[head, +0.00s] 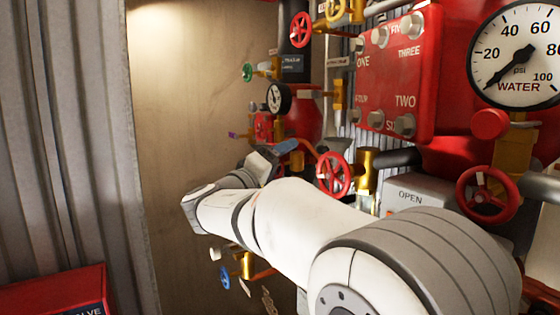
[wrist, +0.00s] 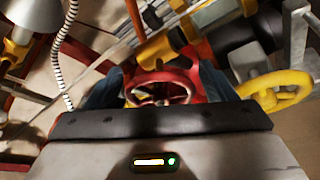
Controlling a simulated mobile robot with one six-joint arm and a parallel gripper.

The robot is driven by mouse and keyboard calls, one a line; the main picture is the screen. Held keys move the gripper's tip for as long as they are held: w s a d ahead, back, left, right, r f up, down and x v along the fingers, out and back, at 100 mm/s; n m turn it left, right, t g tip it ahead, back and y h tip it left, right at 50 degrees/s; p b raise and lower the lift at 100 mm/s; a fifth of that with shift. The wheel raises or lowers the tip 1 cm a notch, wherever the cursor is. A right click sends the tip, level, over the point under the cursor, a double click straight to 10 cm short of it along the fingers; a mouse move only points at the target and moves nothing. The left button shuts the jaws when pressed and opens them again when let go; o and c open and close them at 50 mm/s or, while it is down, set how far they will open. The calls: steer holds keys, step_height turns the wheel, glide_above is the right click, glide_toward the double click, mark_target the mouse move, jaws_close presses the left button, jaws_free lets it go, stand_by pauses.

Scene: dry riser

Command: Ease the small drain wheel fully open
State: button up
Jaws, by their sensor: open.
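In the wrist view a small red wheel (wrist: 160,88) lies between my fingers, its lower part hidden by the gripper body. It looks like the drain wheel, but no label confirms this. My gripper (wrist: 160,80) is open, with one dark finger on each side of the wheel. I cannot tell whether either finger touches the rim. In the head view my gripper (head: 276,153) is at the far end of my arm, beside the red pipework. The wheel between the fingers cannot be made out there.
A yellow wheel (wrist: 276,92) is close on the right in the wrist view. In the head view a larger red wheel (head: 333,173) stands right of my gripper, and a blue wheel (head: 224,277) hangs below. A pressure gauge (head: 277,98) is above. The tan wall (head: 185,120) leaves room left.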

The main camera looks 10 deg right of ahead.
steer(key=shift+c, duration=0.3)
steer(key=c, duration=0.9)
steer(key=shift+f+n+y+b, duration=0.1)
steer(key=shift+n+y+b, duration=0.2)
steer(key=shift+n+b, duration=0.4)
steer(key=shift+n+y, duration=0.5)
steer(key=shift+n, duration=1.1)
steer(key=o, duration=1)
steer(key=shift+c, duration=0.2)
steer(key=b+v, duration=0.3)
steer(key=v, duration=0.4)
steer(key=shift+s+a, duration=0.25)
steer(key=shift+a, duration=0.1)
